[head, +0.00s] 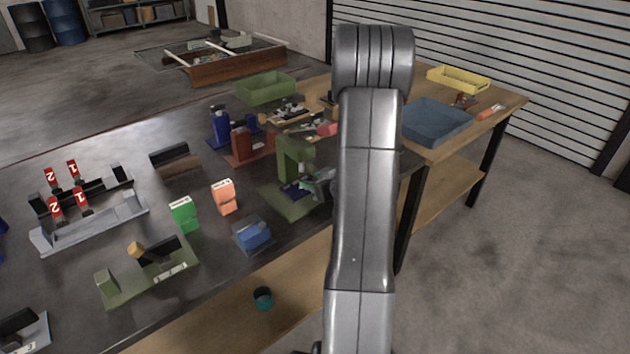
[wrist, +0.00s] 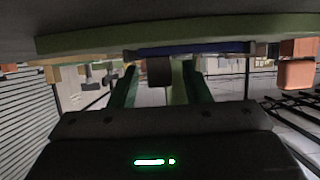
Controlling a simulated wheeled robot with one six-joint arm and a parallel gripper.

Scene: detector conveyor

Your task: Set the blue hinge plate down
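The blue hinge plate (head: 297,189) lies low on the base of a green stand (head: 291,158), just left of my gripper (head: 318,184). In the wrist view, which looks upside down, the plate (wrist: 210,47) shows as a thin blue strip along the green base (wrist: 90,43). My gripper (wrist: 162,78) has its two fingers spread apart, tips close to the plate's edge. A dark block (wrist: 160,70) shows between the fingers with gaps on both sides. Whether the fingertips touch the plate is hard to tell.
A red fixture (head: 250,146) and blue fixture (head: 220,127) stand behind the stand. Orange (head: 224,196) and green (head: 184,214) blocks and a blue piece (head: 253,235) sit left of it. A blue tray (head: 436,122) is on the wooden table at right.

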